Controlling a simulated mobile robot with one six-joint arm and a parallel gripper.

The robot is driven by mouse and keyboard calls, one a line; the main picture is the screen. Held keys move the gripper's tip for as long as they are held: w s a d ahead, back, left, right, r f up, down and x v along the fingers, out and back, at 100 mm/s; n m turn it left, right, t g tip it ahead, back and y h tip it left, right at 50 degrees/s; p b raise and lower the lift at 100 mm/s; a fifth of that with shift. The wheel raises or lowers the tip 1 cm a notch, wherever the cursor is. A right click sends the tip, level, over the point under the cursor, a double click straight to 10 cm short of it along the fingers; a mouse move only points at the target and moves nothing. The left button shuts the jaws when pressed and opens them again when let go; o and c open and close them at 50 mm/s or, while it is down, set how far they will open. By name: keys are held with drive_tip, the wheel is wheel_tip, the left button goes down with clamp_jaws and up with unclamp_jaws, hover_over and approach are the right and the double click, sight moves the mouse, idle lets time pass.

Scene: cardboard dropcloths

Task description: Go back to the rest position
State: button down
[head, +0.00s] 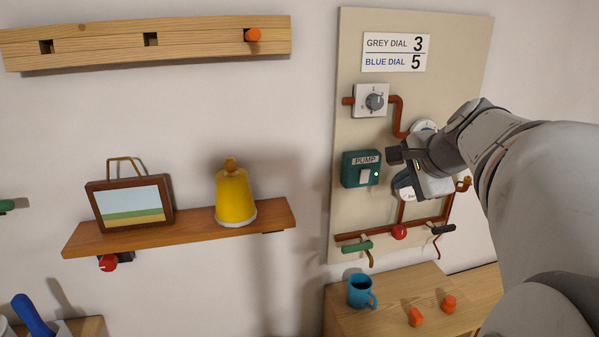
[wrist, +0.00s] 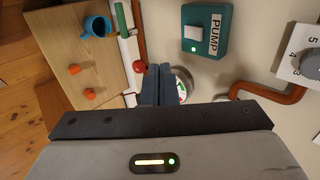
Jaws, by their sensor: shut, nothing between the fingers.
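My gripper (head: 395,155) is in front of the beige panel (head: 345,100), just right of the green PUMP box (head: 349,170). Its dark fingers show together in the wrist view (wrist: 157,85), shut and empty. The PUMP box has a white switch and a lit green light; it also shows in the wrist view (wrist: 221,18). A white round gauge (wrist: 184,82) is partly hidden behind my fingers. My arm hides part of the panel's right side.
On the panel are a grey dial (head: 375,101), copper pipes, a red knob (head: 399,232) and a green-handled lever (head: 356,247). Below, a wooden top holds a blue mug (head: 360,291) and orange pegs (head: 416,317). A shelf (head: 190,234) holds a picture (head: 130,203) and yellow bell-shaped object (head: 235,197).

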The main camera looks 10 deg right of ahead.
drive_tip(key=s+a+f+n+g, duration=0.6)
drive_tip(key=s+a+f+n, duration=0.9)
drive_tip(key=a+f+n, duration=0.1)
drive_tip(key=shift+a+f+n, duration=0.25)
drive_tip(key=shift+f+n, duration=0.45)
drive_tip(key=shift+f, duration=0.1)
drive_tip(key=shift+s, duration=0.1)
